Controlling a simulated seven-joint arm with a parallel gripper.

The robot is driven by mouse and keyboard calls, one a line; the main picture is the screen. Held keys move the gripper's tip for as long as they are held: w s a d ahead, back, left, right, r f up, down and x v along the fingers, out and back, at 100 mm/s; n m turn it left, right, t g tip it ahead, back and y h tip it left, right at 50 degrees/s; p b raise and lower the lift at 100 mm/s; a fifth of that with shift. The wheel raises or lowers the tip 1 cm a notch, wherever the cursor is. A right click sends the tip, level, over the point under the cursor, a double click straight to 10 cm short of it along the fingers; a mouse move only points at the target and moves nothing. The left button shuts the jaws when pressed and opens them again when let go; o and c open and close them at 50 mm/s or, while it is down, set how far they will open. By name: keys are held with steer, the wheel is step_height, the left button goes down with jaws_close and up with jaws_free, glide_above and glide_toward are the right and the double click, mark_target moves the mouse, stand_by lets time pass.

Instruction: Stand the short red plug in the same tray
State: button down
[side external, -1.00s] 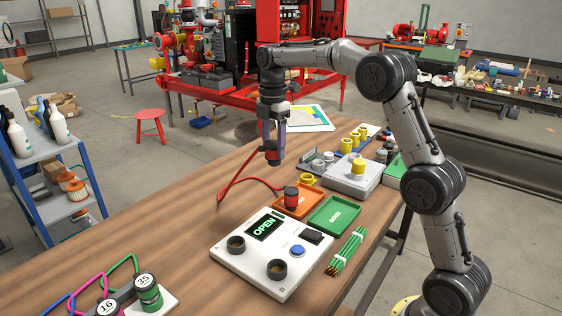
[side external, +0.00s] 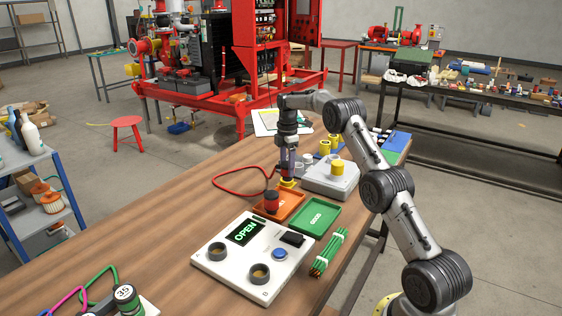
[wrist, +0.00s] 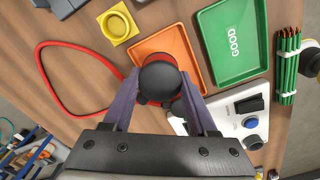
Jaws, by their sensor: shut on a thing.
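My gripper (side external: 287,172) is low near the orange tray (side external: 293,207). In the wrist view its purple fingers are closed around a plug with a round black top (wrist: 159,78) and a little red at its rim, the short red plug by its look. That plug is above or over the orange tray (wrist: 188,62); whether it touches the tray cannot be told. In the side view a red plug with a black top (side external: 272,202) stands in the tray's near left part. Red and black parts (wrist: 178,106) below the held plug in the wrist view may belong to it.
The green GOOD tray (side external: 315,217) lies right of the orange one. A yellow block (wrist: 119,25) sits beyond the orange tray. The white OPEN panel (side external: 215,259), green sticks (side external: 327,252) and a grey fixture (side external: 325,186) are close. A red cord loop (wrist: 43,68) lies left.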

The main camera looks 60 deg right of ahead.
steer(key=shift+f, duration=3.3)
steer(key=shift+f, duration=0.5)
steer(key=shift+c, duration=0.6)
jaws_free()
steer(key=shift+r, duration=0.1)
